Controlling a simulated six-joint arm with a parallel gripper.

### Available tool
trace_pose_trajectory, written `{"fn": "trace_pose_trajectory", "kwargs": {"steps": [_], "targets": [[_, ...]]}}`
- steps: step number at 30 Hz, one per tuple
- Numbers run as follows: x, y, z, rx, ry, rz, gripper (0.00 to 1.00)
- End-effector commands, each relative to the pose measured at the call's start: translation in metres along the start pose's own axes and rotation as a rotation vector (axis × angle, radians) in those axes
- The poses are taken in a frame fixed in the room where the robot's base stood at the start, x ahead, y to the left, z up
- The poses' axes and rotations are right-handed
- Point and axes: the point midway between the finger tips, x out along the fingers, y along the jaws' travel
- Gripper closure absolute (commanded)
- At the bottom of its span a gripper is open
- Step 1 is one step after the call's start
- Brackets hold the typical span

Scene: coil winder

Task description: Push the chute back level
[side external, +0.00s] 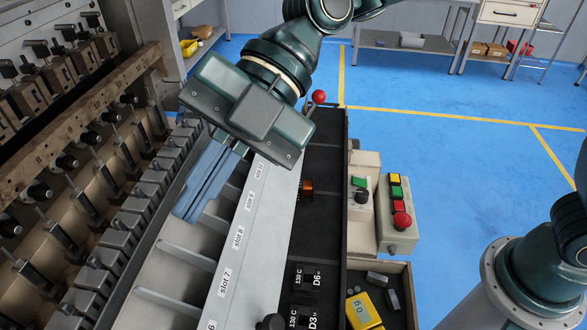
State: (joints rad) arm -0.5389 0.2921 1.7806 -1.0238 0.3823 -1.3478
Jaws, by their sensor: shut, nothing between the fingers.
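My gripper (187,215) has blue fingers that are shut with nothing between them. It points down and left over the pale slotted trough (183,262), beside the strip labelled slot 7 (228,275) and slot 8. Whether the fingertips touch a divider or hang above it, I cannot tell. No part is marked as the chute, so I cannot tell for sure which piece it is or whether it is tilted. A long black channel (322,150) runs along the strip's right side. A red ball knob (319,97) stands at its far end. My gripper body hides the far slots.
A copper-coloured coil (306,190) and black blocks marked D6 and D3 (303,318) sit in the channel. A button box (399,210) and an open parts tray (406,268) stand to the right. Machine levers with black knobs (67,161) line the left.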

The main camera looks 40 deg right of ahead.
Motion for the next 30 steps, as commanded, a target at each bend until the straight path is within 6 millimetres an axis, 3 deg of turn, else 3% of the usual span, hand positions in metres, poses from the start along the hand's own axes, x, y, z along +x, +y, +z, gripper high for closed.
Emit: {"fn": "trace_pose_trajectory", "kwargs": {"steps": [11,30], "targets": [[0.015,-0.001,0.0,0.003,0.0,-0.002,1.0],[0.105,-0.001,0.004,0.005,-0.003,-0.002,1.0]]}}
